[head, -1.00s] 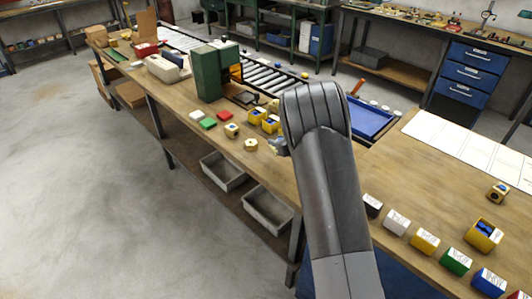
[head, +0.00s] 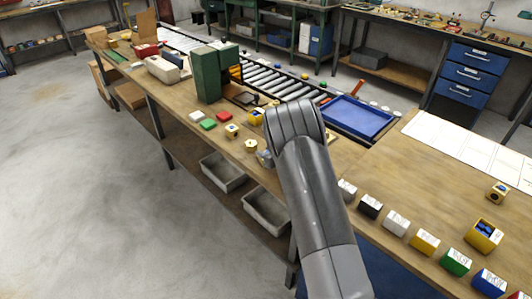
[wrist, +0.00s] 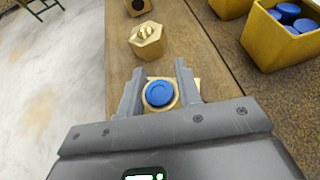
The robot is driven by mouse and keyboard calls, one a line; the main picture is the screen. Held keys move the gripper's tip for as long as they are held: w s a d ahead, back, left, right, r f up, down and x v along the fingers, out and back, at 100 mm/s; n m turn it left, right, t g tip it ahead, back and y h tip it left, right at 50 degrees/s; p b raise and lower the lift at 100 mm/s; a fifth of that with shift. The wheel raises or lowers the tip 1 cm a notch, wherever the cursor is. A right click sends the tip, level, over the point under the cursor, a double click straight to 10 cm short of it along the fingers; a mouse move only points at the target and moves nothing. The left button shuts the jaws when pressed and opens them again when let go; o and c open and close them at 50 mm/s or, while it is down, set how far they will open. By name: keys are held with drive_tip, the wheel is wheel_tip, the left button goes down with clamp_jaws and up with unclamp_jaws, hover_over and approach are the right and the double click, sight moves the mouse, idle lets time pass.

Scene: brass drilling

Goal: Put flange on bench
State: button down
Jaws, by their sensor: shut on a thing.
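In the wrist view my gripper (wrist: 159,92) is shut on a brass flange (wrist: 173,82) with a round blue cap (wrist: 159,93) on top. The flange sits between the two grey fingers, over the wooden bench (wrist: 118,80). I cannot tell whether its underside touches the wood. In the head view my arm hides the flange; only a grey bit of my gripper (head: 264,158) shows near the bench's front edge. A hexagonal brass piece (wrist: 147,42) stands on the bench just beyond, also seen in the head view (head: 251,146).
A brass block with a dark hole (wrist: 138,6) stands farther off. Yellow bins (wrist: 285,45), one holding blue caps, stand to the right. A green machine (head: 208,75), a roller conveyor (head: 270,80) and a blue tray (head: 357,117) lie beyond. Coloured boxes (head: 424,242) line the near bench.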

drive_tip(key=shift+f, duration=0.1)
drive_tip(key=c, duration=1)
unclamp_jaws()
drive_tip(key=shift+c, duration=0.2)
